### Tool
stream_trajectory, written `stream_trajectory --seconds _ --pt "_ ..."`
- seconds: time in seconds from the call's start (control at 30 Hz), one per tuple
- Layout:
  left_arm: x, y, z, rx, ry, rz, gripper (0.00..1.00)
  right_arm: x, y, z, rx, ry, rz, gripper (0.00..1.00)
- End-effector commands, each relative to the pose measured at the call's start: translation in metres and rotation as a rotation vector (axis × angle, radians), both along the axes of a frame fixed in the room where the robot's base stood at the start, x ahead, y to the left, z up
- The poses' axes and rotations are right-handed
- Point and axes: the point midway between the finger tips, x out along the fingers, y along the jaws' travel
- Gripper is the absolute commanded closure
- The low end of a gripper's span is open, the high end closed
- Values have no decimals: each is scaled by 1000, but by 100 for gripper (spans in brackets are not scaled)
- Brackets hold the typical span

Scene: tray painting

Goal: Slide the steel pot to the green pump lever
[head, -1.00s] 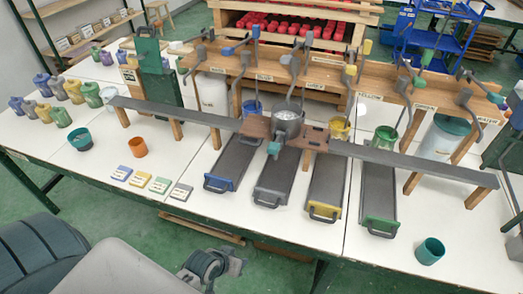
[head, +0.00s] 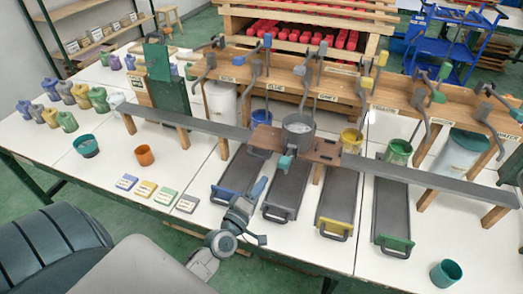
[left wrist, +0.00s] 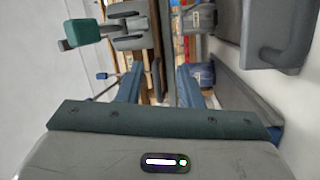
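The steel pot (head: 298,133) sits upright on a brown carriage (head: 326,152) on the long grey rail, near the middle of the bench. A teal handle (head: 286,162) is at the carriage's front. Green-ended levers (head: 437,97) are on the wooden rack to the right, above the green cup (head: 398,152). My left gripper (head: 259,187) is in front of the rail, between the blue-handled and grey-handled trays, short of the teal handle. Its two fingers show apart and empty in the left wrist view (left wrist: 159,85). My right gripper is out of view.
The grey rail (head: 430,180) runs across the bench on wooden posts. Trays with blue, grey, yellow and green (head: 394,243) handles lie beneath it. A teal cup (head: 445,272) stands front right; an orange cup (head: 145,155) and small labelled cards (head: 157,192) are left.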

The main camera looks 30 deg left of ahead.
Motion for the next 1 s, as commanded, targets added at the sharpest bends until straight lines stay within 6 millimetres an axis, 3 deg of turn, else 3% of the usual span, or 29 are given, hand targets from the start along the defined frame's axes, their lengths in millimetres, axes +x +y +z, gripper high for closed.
stream_trajectory --seconds 0.1,0.23,0.37,0.8,1.0 --pt "4 27 4 -132 -69 109 67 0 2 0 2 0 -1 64" --pt "4 42 4 -198 -105 169 67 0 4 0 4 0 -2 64" --pt "12 47 8 -212 -114 180 67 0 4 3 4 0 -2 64" --pt "85 64 22 -208 -112 178 67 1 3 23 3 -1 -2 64" --pt "104 68 23 -207 -111 178 67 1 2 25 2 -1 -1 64"
